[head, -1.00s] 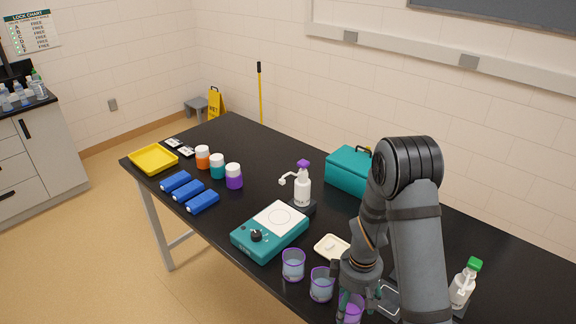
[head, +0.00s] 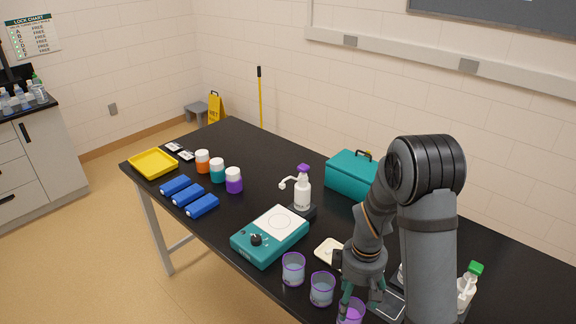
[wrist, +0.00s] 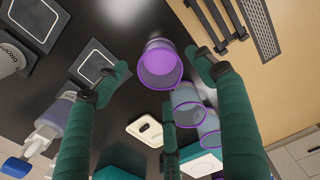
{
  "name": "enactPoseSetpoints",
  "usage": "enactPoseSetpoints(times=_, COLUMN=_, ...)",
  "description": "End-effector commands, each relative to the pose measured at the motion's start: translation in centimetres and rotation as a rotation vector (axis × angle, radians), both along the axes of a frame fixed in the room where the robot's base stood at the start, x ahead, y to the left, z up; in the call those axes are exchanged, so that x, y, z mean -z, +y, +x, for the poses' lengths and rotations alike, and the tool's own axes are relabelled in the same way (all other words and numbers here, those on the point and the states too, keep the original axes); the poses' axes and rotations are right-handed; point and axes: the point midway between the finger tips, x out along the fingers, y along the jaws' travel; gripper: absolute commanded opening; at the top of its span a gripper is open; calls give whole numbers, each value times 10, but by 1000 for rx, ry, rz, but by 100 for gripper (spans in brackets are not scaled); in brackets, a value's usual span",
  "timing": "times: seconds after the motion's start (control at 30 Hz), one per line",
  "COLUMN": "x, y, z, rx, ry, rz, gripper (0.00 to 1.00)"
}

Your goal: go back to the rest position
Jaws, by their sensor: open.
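My gripper (head: 362,298) is low over the bench's front edge in the head view. Its green fingers are spread and hold nothing. A purple-rimmed beaker (head: 350,312) stands just by the fingers, partly cut off by the frame's lower edge. In the wrist view my gripper (wrist: 160,75) is open, and the same beaker (wrist: 160,64) shows in the gap between the fingers. I cannot tell its exact distance from the fingers.
Two more purple-rimmed beakers (head: 322,289) (head: 293,269) stand in a row to the left. A teal hotplate (head: 270,236), a cream dish (head: 328,250), a pump bottle (head: 302,192) and a teal box (head: 352,174) are nearby. A green-capped bottle (head: 467,290) stands right of my arm.

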Motion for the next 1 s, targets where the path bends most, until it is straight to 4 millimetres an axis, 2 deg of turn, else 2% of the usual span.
enactPoseSetpoints(times=0.23, x=-53, y=0, z=1, rx=0, ry=-8, rz=1, gripper=69)
enactPoseSetpoints(times=0.3, x=-31, y=0, z=-3, rx=-3, ry=11, rz=-2, gripper=69)
enactPoseSetpoints(times=0.5, x=11, y=0, z=-3, rx=-1, ry=11, rz=-1, gripper=69)
enactPoseSetpoints(times=0.87, x=77, y=0, z=-3, rx=-2, ry=7, rz=-1, gripper=69)
enactPoseSetpoints(times=0.9, x=67, y=0, z=0, rx=-1, ry=-1, rz=0, gripper=69)
enactPoseSetpoints(times=1.0, x=56, y=0, z=2, rx=1, ry=-7, rz=1, gripper=69)
